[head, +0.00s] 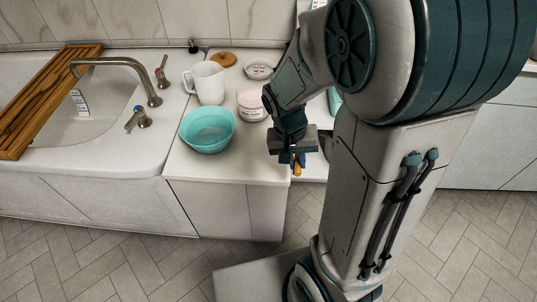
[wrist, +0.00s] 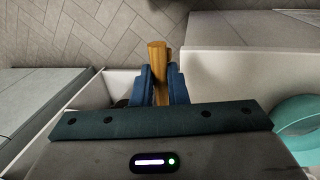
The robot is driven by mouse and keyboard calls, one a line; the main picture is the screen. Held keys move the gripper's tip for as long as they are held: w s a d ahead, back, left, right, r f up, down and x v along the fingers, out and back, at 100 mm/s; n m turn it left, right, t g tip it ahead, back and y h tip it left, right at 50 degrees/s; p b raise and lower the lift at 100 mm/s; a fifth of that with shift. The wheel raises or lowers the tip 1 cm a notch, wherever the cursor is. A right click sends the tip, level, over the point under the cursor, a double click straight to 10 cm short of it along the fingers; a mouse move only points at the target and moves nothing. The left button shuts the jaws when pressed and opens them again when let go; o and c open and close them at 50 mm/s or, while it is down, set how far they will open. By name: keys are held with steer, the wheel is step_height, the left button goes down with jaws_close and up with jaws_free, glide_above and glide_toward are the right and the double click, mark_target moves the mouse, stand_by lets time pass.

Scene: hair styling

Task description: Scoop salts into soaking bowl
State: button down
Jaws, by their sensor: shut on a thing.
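My gripper (head: 291,160) is shut on a wooden piece (head: 297,170), which looks like a scoop handle. In the wrist view the wooden piece (wrist: 157,58) stands between the blue fingers (wrist: 158,88), and the rest of it is hidden. The teal soaking bowl (head: 207,131) sits on the white counter to the left of my gripper, apart from it. Part of the bowl (wrist: 297,118) shows at the right of the wrist view. A pink and white jar (head: 251,106), seemingly the salts, stands behind and right of the bowl; its contents are unclear.
A white pitcher (head: 207,83) stands behind the bowl. A round wooden lid (head: 222,59) and a small white dish (head: 258,69) lie farther back. The sink basin with a tap (head: 150,88) and wooden board (head: 45,100) is at left. The counter front (head: 215,172) is clear.

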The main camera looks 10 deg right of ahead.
steer(key=b, duration=0.2)
glide_above(270, 165)
steer(key=f, duration=0.7)
steer(key=shift+w+a, duration=0.15)
steer(key=shift+a, duration=0.1)
steer(key=shift+f+b, duration=0.7)
steer(key=shift+f, duration=1.25)
steer(key=shift+f, duration=0.15)
steer(key=c, duration=1.4)
jaws_free()
steer(key=shift+c, duration=0.2)
step_height(270, 165, up, 12)
steer(key=a+p, duration=0.2)
steer(key=p, duration=0.1)
steer(key=shift+w, duration=0.35)
